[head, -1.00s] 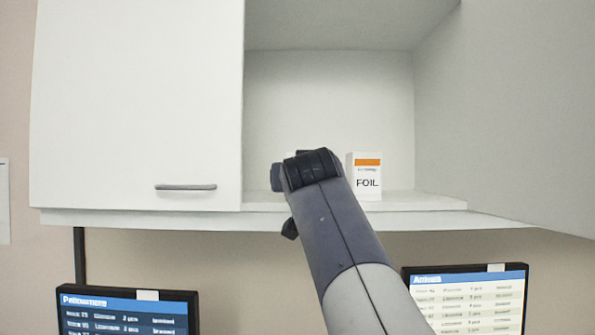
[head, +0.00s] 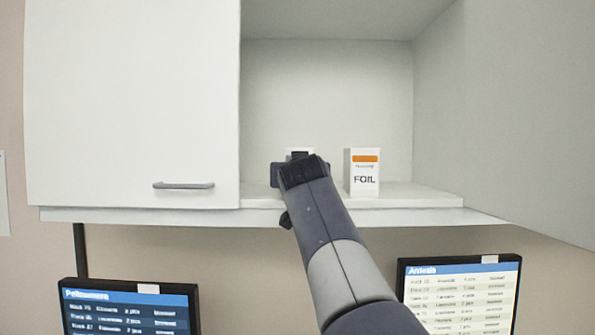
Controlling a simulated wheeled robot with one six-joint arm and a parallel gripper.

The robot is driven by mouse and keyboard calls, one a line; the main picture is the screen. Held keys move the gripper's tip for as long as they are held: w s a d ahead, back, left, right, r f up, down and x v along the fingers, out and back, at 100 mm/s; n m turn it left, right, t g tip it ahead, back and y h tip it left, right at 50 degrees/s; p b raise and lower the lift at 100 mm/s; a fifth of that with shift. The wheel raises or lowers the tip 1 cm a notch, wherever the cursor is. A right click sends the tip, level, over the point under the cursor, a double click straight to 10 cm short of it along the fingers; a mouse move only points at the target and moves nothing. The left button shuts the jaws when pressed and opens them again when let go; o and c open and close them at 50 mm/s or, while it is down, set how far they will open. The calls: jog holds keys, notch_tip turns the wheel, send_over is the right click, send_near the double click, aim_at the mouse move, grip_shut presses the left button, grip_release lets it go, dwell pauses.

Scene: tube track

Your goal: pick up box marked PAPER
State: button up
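No box with a readable PAPER mark shows. A white box (head: 299,150) stands on the cabinet shelf, mostly hidden behind my arm's end; only its top edge shows and its label is hidden. My gripper is at the far end of my arm, in front of that box, and my wrist covers its fingers. I cannot tell whether it touches the box. A white box marked FOIL (head: 365,186), with an orange band, stands upright on the shelf to the right, apart from my arm.
The wall cabinet's shelf (head: 420,196) is open in the middle. A closed door with a grey handle (head: 184,186) is at left; an open door (head: 530,110) swings out at right. Two screens (head: 130,310) (head: 459,290) are below the cabinet.

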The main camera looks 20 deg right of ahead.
jog(key=c, duration=0.9)
jog(key=shift+r, duration=0.15)
jog(key=shift+w+r+p, duration=0.1)
jog(key=shift+r+p, duration=0.2)
jog(key=shift+r, duration=4.55)
